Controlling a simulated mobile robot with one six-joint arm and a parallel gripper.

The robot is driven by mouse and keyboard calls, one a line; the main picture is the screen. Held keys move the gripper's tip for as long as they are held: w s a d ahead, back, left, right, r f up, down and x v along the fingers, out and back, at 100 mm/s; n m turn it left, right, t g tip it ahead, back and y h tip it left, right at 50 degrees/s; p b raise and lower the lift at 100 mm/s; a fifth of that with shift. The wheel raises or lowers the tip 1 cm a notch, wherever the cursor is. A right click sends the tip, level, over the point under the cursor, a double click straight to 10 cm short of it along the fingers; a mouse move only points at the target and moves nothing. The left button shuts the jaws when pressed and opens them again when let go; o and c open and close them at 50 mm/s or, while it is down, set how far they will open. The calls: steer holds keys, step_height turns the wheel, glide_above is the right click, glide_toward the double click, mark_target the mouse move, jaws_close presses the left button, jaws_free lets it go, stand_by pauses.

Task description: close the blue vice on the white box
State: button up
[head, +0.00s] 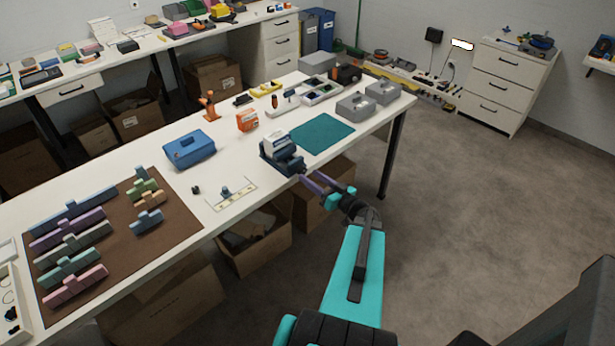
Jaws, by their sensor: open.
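The blue vice (288,163) stands at the near edge of the white table, beside the green mat. A white box (275,144) sits in its upper part, apparently between the jaws. I cannot tell at this size whether the jaws touch it. My gripper (308,180), with purplish fingers, is open just in front of the vice, at its near right side by the table edge. Its fingertips overlap or lie close to the vice's front end. I cannot tell whether they touch it, and the vice's handle is not clear.
The green mat (322,134) lies right of the vice. A blue case (189,149), an orange box (247,120) and grey cases (355,106) stand on the table (225,175). A brown mat (180,226) with coloured blocks lies left. Open cartons (252,247) stand underneath; floor at right is clear.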

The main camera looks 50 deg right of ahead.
steer(key=s+b, duration=0.2)
steer(key=s, duration=0.7)
steer(key=shift+s+a, duration=0.35)
